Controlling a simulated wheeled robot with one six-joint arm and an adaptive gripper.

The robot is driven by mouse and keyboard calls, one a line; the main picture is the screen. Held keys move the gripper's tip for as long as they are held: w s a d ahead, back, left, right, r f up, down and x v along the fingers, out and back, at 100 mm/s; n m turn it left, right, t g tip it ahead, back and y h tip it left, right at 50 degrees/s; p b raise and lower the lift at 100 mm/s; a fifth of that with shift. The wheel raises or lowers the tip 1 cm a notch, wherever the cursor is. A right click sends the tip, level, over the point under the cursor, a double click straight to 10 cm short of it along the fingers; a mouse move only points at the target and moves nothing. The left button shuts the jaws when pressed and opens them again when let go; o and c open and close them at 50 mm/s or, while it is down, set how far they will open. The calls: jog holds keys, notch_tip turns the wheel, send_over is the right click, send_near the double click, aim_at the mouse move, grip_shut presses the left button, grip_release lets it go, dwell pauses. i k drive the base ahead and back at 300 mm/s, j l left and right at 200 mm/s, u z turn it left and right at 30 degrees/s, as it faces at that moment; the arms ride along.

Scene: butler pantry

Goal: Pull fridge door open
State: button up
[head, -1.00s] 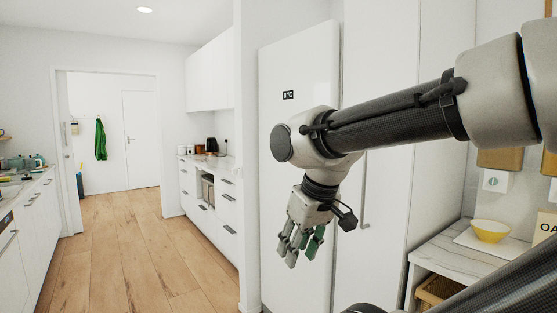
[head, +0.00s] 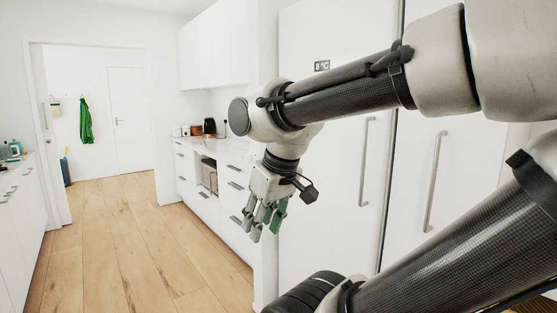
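My forearm crosses in front of the door's upper part.
A second tall white door with a vertical handle (head: 435,180) stands right of the fridge door. A white counter run with drawers (head: 222,190) is at the left, with a black appliance (head: 209,127) on top. The wooden floor (head: 130,240) is clear towards the open doorway.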

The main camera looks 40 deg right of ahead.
aim_at(346, 162)
jog(key=i+j+z, duration=0.15)
jog(key=i, duration=0.2)
jog(key=i+z, duration=0.15)
jog(key=i, duration=0.25)
jog(key=j+z, duration=0.15)
jog(key=z, duration=0.2)
jog(key=i+j+z, duration=0.1)
jog(key=z, duration=0.25)
jog(key=j+z, duration=0.4)
jog(key=l, duration=0.15)
